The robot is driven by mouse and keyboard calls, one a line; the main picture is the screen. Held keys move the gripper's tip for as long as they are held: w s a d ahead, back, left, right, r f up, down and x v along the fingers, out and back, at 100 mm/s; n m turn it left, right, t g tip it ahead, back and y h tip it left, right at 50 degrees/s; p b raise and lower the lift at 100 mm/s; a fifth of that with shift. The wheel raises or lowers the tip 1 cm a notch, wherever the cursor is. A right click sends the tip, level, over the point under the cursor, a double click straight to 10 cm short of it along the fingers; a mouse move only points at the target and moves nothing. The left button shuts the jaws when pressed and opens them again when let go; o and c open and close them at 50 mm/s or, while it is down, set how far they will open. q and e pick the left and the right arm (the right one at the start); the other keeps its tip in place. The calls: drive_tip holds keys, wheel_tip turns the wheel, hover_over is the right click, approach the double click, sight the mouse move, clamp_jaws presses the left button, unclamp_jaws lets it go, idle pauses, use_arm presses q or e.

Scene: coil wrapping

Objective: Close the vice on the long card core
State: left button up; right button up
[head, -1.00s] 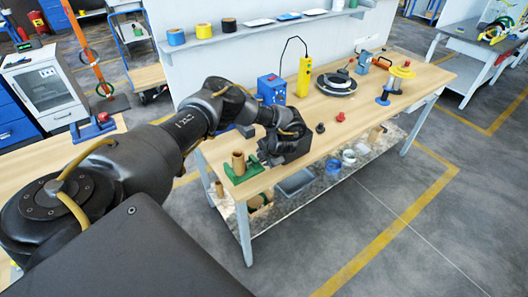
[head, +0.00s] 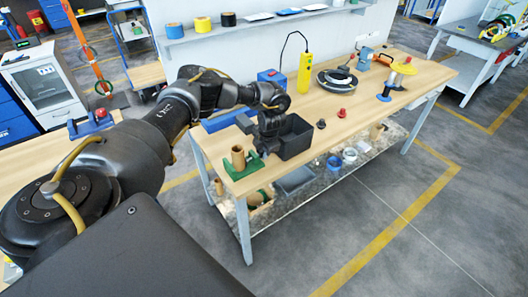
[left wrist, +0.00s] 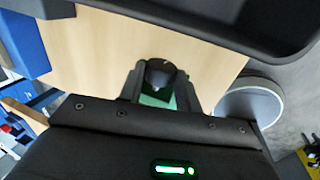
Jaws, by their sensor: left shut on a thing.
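The green vice (head: 246,170) stands at the near left corner of the wooden bench. A brown card core (head: 238,157) stands upright in it. My left gripper (head: 262,153) points down at the right side of the vice, just beside the core. In the left wrist view its fingers (left wrist: 160,88) are on either side of a dark round knob (left wrist: 160,72), with green of the vice below it. The gripper is shut on this knob. The core does not show in the wrist view, and the jaw gap is too small to judge. My right gripper is not in view.
A dark open bin (head: 294,138) stands right of my left gripper, close to it. Black and red small parts (head: 341,113) lie further right.

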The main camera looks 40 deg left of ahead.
use_arm(q)
drive_tip(key=h+b, duration=0.1)
drive_tip(key=b, duration=0.1)
drive_tip(key=h+b, duration=0.1)
drive_tip(key=b, duration=0.1)
drive_tip(key=shift+w+a+f+g+h, duration=0.15)
drive_tip(key=shift+a+f+g+h, duration=0.15)
drive_tip(key=shift+f+g, duration=0.1)
drive_tip(key=shift+r+h+b, duration=0.2)
drive_tip(key=shift+h+b, duration=0.1)
drive_tip(key=shift+b, duration=0.05)
drive_tip(key=shift+r, duration=0.2)
